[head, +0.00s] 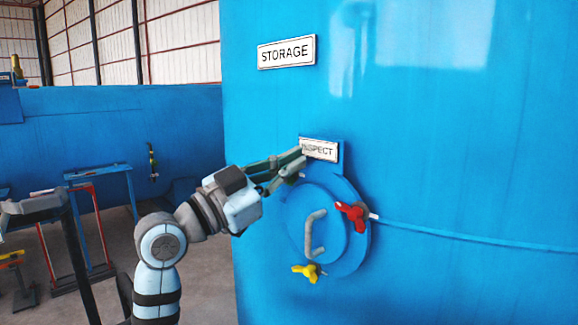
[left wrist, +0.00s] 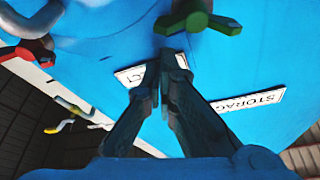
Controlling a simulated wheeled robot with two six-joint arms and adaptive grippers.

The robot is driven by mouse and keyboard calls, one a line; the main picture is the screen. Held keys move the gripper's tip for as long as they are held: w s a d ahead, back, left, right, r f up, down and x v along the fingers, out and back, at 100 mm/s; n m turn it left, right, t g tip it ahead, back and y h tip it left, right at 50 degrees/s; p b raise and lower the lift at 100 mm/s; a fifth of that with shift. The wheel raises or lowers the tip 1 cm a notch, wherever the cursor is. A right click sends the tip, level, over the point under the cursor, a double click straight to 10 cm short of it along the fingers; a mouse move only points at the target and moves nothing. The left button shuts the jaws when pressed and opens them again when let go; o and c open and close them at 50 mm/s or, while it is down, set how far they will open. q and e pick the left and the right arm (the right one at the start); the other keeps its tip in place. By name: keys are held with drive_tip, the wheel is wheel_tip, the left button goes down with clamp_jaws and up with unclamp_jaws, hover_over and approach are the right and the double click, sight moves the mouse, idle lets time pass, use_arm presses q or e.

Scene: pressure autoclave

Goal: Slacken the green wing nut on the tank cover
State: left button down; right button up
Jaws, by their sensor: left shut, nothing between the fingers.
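The green wing nut (left wrist: 198,18) shows at the top of the left wrist view, just beyond my left fingertips. In the head view I cannot make it out; my gripper covers that area. The round blue tank cover (head: 294,232) has a grey bent handle (head: 309,238), a red wing nut (head: 354,213) at its right and a yellow wing nut (head: 306,272) at its bottom. My left gripper (head: 298,160) is at the cover's upper left, by the INSPECT sign. Its fingers (left wrist: 168,65) are together and empty. Whether they touch the nut is unclear. My right gripper is not in view.
The blue tank wall (head: 440,150) fills the right side. The INSPECT sign (head: 322,150) is right at the gripper; the STORAGE sign (head: 286,52) is higher up. A blue pipe (head: 470,237) runs right from the cover. Metal frames (head: 95,225) stand at the far left.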

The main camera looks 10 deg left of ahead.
use_arm(q)
drive_tip(key=shift+w+a+f, duration=0.1)
drive_tip(key=shift+a+f, duration=0.45)
drive_tip(key=shift+f, duration=0.3)
drive_tip(key=shift+d, duration=0.1)
